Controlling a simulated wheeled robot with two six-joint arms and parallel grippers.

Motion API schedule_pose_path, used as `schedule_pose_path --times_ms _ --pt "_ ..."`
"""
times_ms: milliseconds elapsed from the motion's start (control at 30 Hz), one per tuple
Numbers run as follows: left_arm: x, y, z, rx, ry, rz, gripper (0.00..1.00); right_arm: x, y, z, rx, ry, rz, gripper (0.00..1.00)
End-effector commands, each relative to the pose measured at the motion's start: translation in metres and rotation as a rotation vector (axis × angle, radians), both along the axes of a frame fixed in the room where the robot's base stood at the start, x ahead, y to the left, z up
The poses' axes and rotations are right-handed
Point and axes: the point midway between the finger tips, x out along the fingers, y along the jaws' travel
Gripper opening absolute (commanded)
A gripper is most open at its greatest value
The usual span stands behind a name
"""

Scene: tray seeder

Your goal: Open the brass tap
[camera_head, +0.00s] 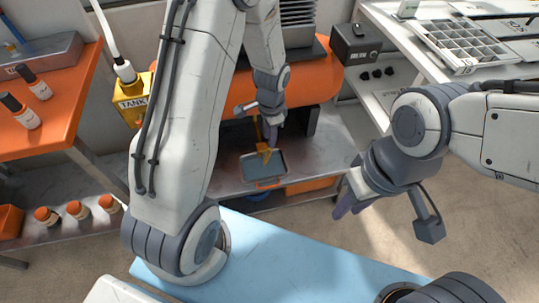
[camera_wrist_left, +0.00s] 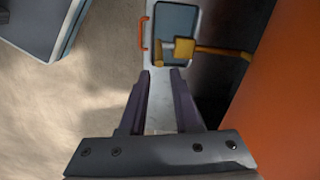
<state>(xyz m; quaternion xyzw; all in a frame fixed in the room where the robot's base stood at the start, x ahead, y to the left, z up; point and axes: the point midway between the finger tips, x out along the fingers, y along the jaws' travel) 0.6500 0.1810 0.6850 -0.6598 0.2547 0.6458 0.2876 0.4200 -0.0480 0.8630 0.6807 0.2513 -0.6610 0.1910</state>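The brass tap (camera_head: 264,153) juts out below the orange tank, over a blue-grey pan with an orange handle (camera_head: 262,170). In the left wrist view the tap (camera_wrist_left: 207,49) is a yellow pipe with a block and a pale grey end, lying ahead and to the right of the fingertips. My left gripper (camera_head: 272,143) is close to the tap in the head view. In the left wrist view its two fingers (camera_wrist_left: 164,72) stand apart with nothing between them. My right gripper (camera_head: 343,200) hangs away from the tap, to the right; its finger gap is unclear.
The orange tank (camera_head: 312,88) sits above a metal shelf (camera_head: 325,160). A yellow TANK box (camera_head: 135,102) and an orange bench (camera_head: 60,110) with bottles are at left. A seed tray (camera_head: 465,45) lies on the right-hand table. Floor right of the shelf is clear.

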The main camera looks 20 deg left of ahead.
Motion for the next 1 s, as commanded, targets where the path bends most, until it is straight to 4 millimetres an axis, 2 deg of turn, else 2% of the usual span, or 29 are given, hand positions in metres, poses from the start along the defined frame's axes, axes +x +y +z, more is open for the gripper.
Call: schedule_pose_path --times_ms 200,433,600,900,933,1000 --pt "0.0 0.001 -0.042 0.0 0.006 -0.001 0.31 0.0 0.0 -0.011 0.0 0.0 0.0 0.33" --pt "0.002 0.002 -0.079 0.0 0.003 0.0 0.31 0.0 0.0 -0.02 0.0 0.0 0.0 0.33" --pt "0.002 0.002 -0.091 0.0 0.001 0.0 0.31 0.0 0.0 -0.022 0.0 0.0 0.0 0.33" --pt "0.003 0.002 -0.092 0.0 0.0 0.001 0.31 0.0 0.0 -0.022 0.0 0.0 0.0 0.33" --pt "0.003 0.002 -0.092 -0.001 0.001 0.001 0.23 0.0 0.0 -0.022 0.0 0.0 0.0 0.33" --pt "0.003 0.002 -0.092 -0.001 0.001 0.001 0.0 0.0 0.0 -0.022 0.0 0.0 0.0 0.33"
